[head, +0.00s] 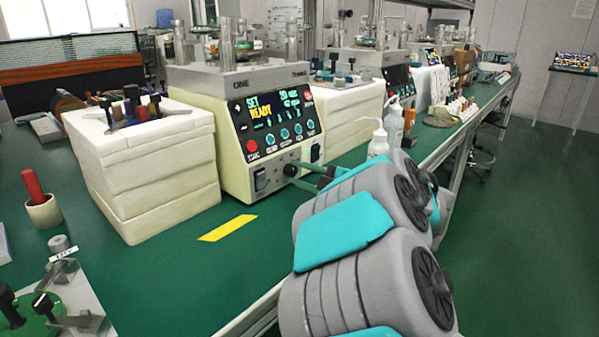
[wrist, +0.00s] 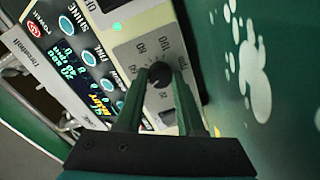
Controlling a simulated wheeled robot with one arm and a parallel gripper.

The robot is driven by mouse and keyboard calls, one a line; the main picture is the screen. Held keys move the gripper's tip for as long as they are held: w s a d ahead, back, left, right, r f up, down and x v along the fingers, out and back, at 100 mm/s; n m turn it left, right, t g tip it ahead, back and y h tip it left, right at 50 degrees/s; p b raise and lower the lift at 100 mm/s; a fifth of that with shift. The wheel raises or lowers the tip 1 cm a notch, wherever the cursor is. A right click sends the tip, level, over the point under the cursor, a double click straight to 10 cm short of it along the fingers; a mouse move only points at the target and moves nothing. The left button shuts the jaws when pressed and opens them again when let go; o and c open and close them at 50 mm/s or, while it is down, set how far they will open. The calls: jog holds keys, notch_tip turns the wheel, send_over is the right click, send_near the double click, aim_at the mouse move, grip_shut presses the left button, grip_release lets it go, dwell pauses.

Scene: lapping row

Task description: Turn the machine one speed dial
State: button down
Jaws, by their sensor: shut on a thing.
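Machine one (head: 235,115) is a cream box with a black control panel and the label ONE. Its screen reads SET and READY. In the wrist view the speed dial (wrist: 160,73) is a round black knob on a grey plate, with a printed scale that includes 20, 60, 80 and 100. My gripper (wrist: 161,77) is shut on the dial, one dark green finger on each side of it.
A stack of white blocks (head: 150,185) stands left of the machine, and white squeeze bottles (head: 379,140) stand to its right. A red start button (head: 252,146) and a black rocker switch (head: 260,178) are near the dial. A yellow strip (head: 228,228) marks the green bench top.

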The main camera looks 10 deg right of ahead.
jog(key=shift+f+m, duration=0.1)
jog(key=shift+m, duration=0.5)
jog(key=c, duration=0.5)
grip_release()
jog(key=shift+d, duration=0.1)
jog(key=shift+b+v, duration=0.3)
jog(key=shift+v, duration=3.55)
